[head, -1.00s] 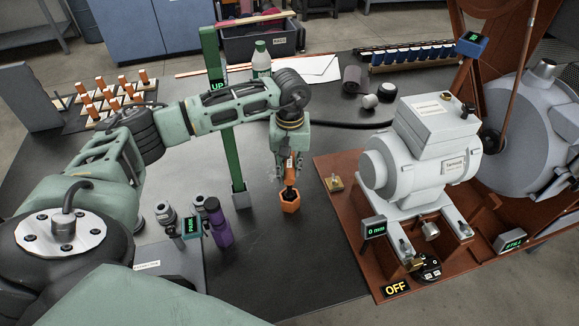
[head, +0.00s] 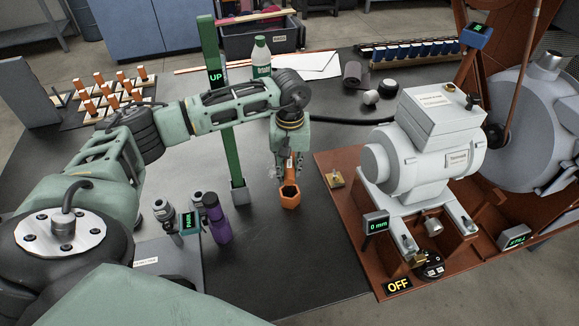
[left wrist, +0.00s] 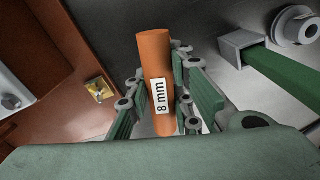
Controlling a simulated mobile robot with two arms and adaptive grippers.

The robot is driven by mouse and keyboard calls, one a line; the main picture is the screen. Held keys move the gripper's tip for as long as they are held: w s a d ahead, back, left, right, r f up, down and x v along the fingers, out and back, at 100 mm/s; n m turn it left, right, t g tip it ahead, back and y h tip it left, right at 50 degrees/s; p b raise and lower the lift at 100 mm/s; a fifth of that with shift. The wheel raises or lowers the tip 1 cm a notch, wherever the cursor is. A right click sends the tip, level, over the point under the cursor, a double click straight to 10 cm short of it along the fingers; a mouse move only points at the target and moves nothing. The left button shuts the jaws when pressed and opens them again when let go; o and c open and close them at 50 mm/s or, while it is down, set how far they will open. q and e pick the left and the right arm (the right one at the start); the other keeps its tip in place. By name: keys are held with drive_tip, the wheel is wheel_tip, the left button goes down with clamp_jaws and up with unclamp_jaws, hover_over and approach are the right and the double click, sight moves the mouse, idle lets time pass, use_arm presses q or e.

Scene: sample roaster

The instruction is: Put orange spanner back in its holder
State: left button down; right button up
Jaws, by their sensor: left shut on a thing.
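The orange spanner (head: 290,195) has a round handle with a white "8 mm" label, which shows in the left wrist view (left wrist: 158,80). Its lower end is a wider six-sided head with a dark opening. My left gripper (head: 287,176) is shut around the handle, with the head hanging below the fingers over the dark table. I cannot tell whether the head touches the table. Several upright orange pieces stand in pale blocks (head: 112,95) at the back left; I cannot tell which thing is the spanner's holder. My right gripper is not in view.
A green post (head: 215,110) marked "UP" stands left of the spanner. A purple bottle (head: 217,222) and a "PARK" sign (head: 187,223) are front left. A grey motor (head: 425,150) on a red-brown base (head: 345,215) stands right, with a small brass piece (head: 335,178).

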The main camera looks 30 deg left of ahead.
use_arm(q)
drive_tip(key=shift+f+b, duration=0.3)
drive_tip(key=shift+f, duration=0.15)
drive_tip(key=c, duration=1.5)
unclamp_jaws()
drive_tip(key=shift+o, duration=0.2)
drive_tip(key=shift+r, duration=0.3)
wheel_tip(320, 180, up, 12)
drive_tip(key=shift+f, duration=0.2)
